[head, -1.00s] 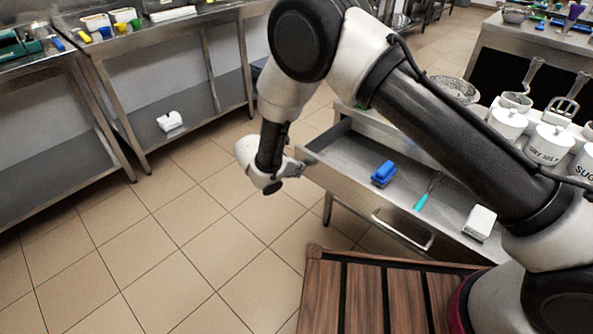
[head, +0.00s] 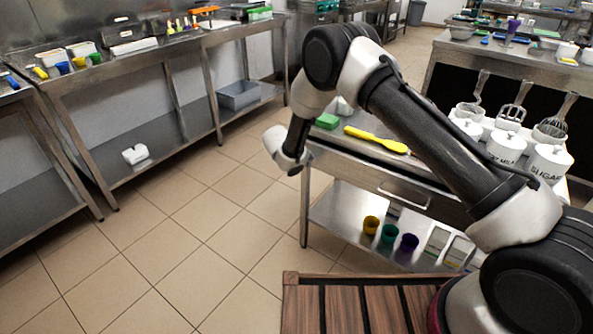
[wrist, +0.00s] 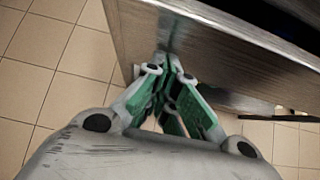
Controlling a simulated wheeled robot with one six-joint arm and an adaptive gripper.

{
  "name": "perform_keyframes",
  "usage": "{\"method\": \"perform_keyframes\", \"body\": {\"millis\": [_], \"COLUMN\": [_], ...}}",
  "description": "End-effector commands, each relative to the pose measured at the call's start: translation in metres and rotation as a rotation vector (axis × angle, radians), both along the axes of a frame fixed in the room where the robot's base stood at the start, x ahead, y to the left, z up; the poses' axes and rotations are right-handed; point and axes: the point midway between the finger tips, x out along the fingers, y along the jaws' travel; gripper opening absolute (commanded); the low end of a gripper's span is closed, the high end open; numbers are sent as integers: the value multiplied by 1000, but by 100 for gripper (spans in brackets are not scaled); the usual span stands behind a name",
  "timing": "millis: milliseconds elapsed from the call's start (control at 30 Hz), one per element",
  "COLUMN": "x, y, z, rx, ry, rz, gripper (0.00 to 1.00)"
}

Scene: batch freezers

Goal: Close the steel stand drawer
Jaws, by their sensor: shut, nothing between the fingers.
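The steel stand drawer (head: 367,181) is at the right of the head view, with a bar handle (head: 405,196) on its front. In the head view my fingertips are hidden.
A yellow spatula (head: 376,139) and a green sponge (head: 327,121) lie on the stand top beside white canisters (head: 506,146). Colored cups (head: 388,234) stand on its lower shelf. A slatted wooden surface (head: 345,304) is in front. Tiled floor (head: 180,240) is clear at left.

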Motion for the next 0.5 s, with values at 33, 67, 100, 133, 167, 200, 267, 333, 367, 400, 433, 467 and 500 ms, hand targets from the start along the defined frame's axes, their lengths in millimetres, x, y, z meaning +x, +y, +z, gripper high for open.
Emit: {"method": "perform_keyframes", "body": {"millis": [33, 67, 100, 133, 167, 200, 267, 333, 367, 400, 433, 467, 500], "x": [8, 12, 16, 20, 23, 26, 31, 35, 36, 37, 38, 39, 40], "y": [-5, -8, -12, -14, -16, -18, -21, -23, -24, -25, -25, -26, -26], "z": [0, 0, -1, -1, -1, 0, 0, 0, 0, 0, 0, 0, 0], "rx": [1, 1, 1, 0, 0, 1, 0, -1, 0, 1, 1, 0, 0], "ry": [0, 0, 0, 0, 0, 0, 0, 0, 0, 0, 0, -1, -1], "rz": [-2, -2, -2, -1, -1, -1, -1, -1, 0, -1, -1, -1, -1], "gripper": [0, 0, 0, 0, 0, 0, 0, 0, 0, 0, 0, 0, 0]}}
